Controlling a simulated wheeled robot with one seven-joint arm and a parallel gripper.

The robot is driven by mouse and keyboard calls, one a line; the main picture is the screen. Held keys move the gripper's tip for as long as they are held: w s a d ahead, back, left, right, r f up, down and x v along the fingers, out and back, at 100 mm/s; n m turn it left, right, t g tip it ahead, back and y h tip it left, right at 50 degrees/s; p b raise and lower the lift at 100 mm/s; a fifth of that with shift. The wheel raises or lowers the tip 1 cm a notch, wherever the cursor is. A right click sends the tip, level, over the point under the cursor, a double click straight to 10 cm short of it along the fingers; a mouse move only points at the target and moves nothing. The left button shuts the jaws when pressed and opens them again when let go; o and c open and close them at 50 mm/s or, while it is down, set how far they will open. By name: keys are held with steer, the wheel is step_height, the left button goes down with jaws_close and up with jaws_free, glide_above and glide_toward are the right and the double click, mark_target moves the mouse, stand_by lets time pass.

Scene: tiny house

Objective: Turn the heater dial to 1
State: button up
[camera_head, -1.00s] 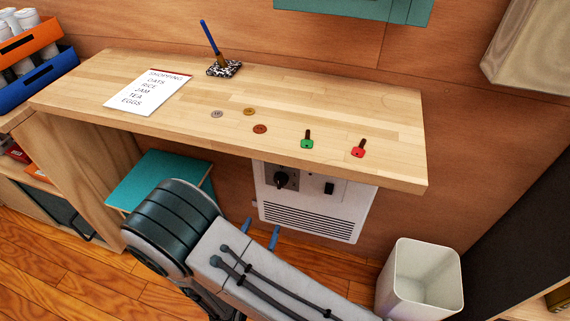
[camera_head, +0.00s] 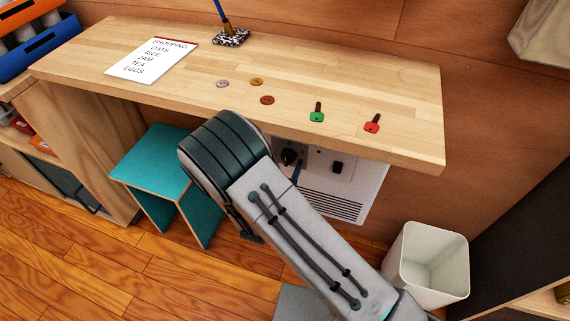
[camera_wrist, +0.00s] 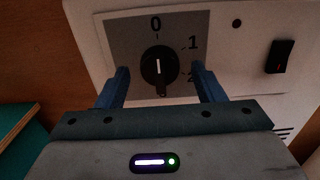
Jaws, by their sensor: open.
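The white heater (camera_head: 345,187) is mounted on the wall under the wooden desk. Its black dial (camera_wrist: 159,66) sits on a grey plate marked 0 at the top, 1 at the upper right and 2 at the lower right. The dial's white line is upright, toward 0. Whether the fingers reach the dial's depth I cannot tell.
A black rocker switch (camera_wrist: 279,57) is right of the dial. The desk (camera_head: 350,80) overhangs the heater. A teal stool (camera_head: 152,165) stands left, and a white bin (camera_head: 430,262) stands right.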

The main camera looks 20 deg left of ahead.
steer(key=shift+w, duration=0.3)
steer(key=c, duration=1)
steer(key=shift+m, duration=0.3)
steer(key=shift+o, duration=0.2)
steer(key=m+b, duration=0.4)
steer(key=m, duration=0.1)
steer(key=shift+f+m, duration=0.2)
steer(key=shift+m, duration=0.1)
steer(key=m+b, duration=0.3)
steer(key=shift+r+m+b, duration=0.1)
steer(key=shift+m+b, duration=1)
steer(key=shift+m, duration=0.2)
